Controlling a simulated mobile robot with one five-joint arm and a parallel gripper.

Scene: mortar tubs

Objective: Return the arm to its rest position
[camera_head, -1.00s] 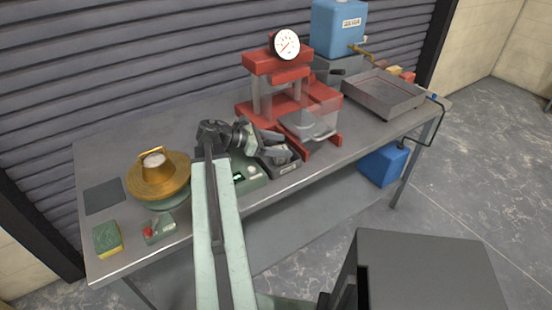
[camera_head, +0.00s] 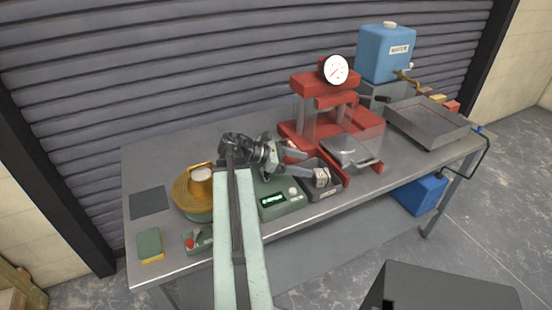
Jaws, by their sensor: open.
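My arm reaches up from the bottom of the view over the front of the grey workbench (camera_head: 300,222). My gripper (camera_head: 312,164) is at the end of it, pointing right, with its fingers apart. The fingers are above or in front of a small dark tray (camera_head: 327,192) that holds a pale grey cube (camera_head: 321,177). I see nothing between the fingers, though I cannot tell how far they are from the cube. Part of the green scale (camera_head: 279,203) is hidden behind my arm.
The red press (camera_head: 337,105) with a round gauge stands behind my gripper. A brass-topped round device (camera_head: 196,190), a sponge (camera_head: 150,246) and a red-button box (camera_head: 197,240) lie left. A metal tray (camera_head: 428,123) and blue tank (camera_head: 387,53) are right.

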